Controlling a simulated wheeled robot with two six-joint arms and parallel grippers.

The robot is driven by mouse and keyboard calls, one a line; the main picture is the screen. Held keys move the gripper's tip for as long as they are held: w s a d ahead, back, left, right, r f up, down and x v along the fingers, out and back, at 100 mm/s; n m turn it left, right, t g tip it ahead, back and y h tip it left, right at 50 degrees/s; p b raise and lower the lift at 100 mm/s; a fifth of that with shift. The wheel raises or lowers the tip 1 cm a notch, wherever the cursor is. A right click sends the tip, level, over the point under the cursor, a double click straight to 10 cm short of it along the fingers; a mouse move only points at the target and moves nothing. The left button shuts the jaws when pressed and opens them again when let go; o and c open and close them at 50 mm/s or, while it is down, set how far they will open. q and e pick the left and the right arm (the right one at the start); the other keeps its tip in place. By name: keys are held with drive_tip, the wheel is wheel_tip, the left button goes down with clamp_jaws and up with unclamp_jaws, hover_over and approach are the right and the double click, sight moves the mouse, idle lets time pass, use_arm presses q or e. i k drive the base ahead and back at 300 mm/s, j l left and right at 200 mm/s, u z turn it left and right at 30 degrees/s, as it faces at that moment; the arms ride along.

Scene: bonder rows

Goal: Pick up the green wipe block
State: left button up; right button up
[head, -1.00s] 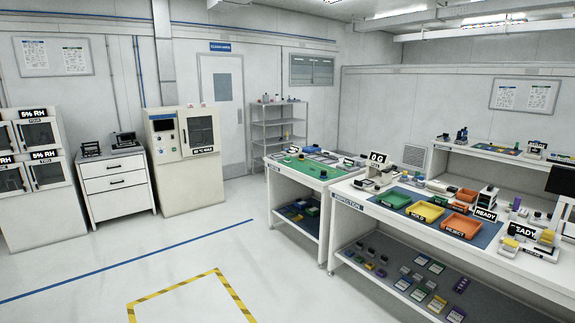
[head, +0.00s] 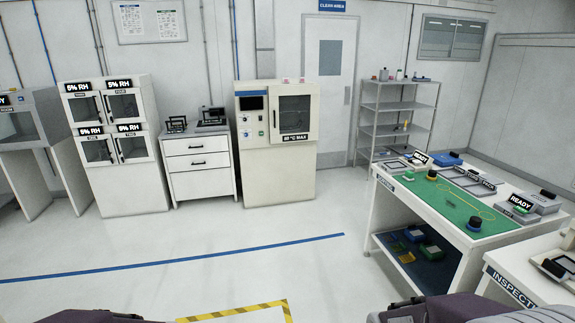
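I cannot pick out a green wipe block with certainty. A green mat (head: 445,208) lies on the white table (head: 416,220) at the right. Parts of my arms show at the bottom edge, but neither gripper is in view.
An inspection table (head: 510,285) stands at the near right. A drying oven (head: 277,150), a drawer cabinet (head: 199,165) and dry cabinets (head: 118,150) line the back wall. A wire rack (head: 396,115) stands behind the mat table. The floor (head: 180,250) at the left and middle is clear.

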sight(408, 175)
drive_tip(key=i+z, duration=0.1)
drive_tip(key=i, duration=0.4)
drive_tip(key=i+j+z, duration=0.1)
drive_tip(key=i, duration=0.35)
drive_tip(key=i+j+z, duration=0.1)
drive_tip(key=i, duration=0.35)
drive_tip(key=i+j+z, duration=0.1)
drive_tip(key=i+j, duration=0.15)
drive_tip(key=i, duration=0.25)
drive_tip(key=i+j+z, duration=0.1)
drive_tip(key=i, duration=0.35)
drive_tip(key=i+z, duration=0.4)
drive_tip(key=i+l+z, duration=0.1)
drive_tip(key=z, duration=0.35)
drive_tip(key=i+j+z, duration=0.2)
drive_tip(key=i+z, duration=0.2)
drive_tip(key=i+j+z, duration=0.2)
drive_tip(key=z, duration=0.25)
drive_tip(key=i+j+z, duration=0.25)
drive_tip(key=z, duration=0.15)
drive_tip(key=i+j+z, duration=0.15)
drive_tip(key=j+z, duration=0.3)
drive_tip(key=i+j+z, duration=0.45)
drive_tip(key=j+z, duration=0.2)
